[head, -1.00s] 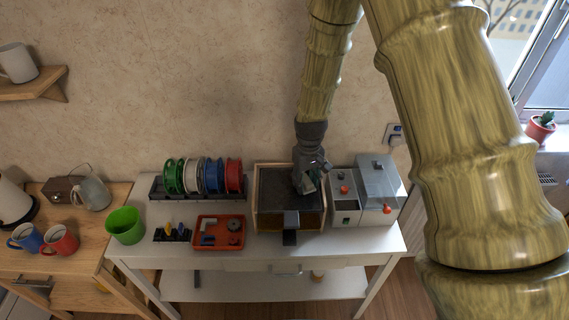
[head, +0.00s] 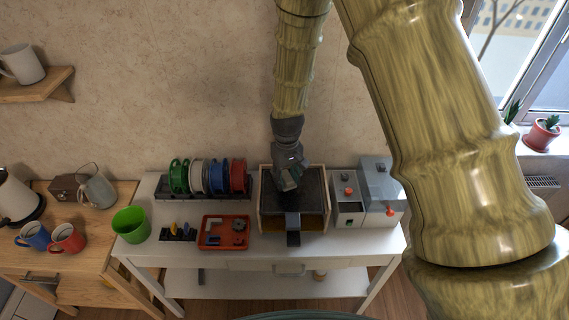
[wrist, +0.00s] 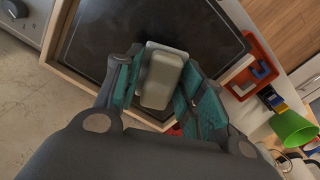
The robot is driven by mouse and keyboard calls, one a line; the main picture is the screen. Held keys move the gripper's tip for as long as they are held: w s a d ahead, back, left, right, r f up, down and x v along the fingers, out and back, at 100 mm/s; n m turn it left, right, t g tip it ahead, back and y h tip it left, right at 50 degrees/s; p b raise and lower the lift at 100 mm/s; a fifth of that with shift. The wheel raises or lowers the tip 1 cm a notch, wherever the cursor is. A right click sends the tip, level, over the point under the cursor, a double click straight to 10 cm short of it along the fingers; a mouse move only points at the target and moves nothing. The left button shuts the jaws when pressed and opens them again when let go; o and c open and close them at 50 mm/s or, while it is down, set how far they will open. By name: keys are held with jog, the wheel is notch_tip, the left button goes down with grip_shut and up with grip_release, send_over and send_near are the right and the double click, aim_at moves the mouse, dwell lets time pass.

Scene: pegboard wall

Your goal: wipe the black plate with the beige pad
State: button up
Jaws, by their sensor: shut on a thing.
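The black plate (head: 313,190) lies inside a wooden-edged box on the white table; in the wrist view it is a dark, smooth panel (wrist: 112,28). My gripper (head: 289,184) is over the left-middle part of the plate, pointing down. In the wrist view its teal-lined fingers (wrist: 158,88) are shut on the beige pad (wrist: 165,72), a pale rounded block that looks greyish here. The pad lies over the plate; I cannot tell whether it touches it. The pad is hidden in the head view.
A rack of colored spools (head: 208,178) and a red tray (head: 222,232) stand left of the box. A grey-white machine with red knobs (head: 380,195) stands close on the right. A green cup (head: 130,224) is at the table's left end.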

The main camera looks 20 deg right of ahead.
jog(key=shift+r+p, duration=1.55)
jog(key=shift+r, duration=1.05)
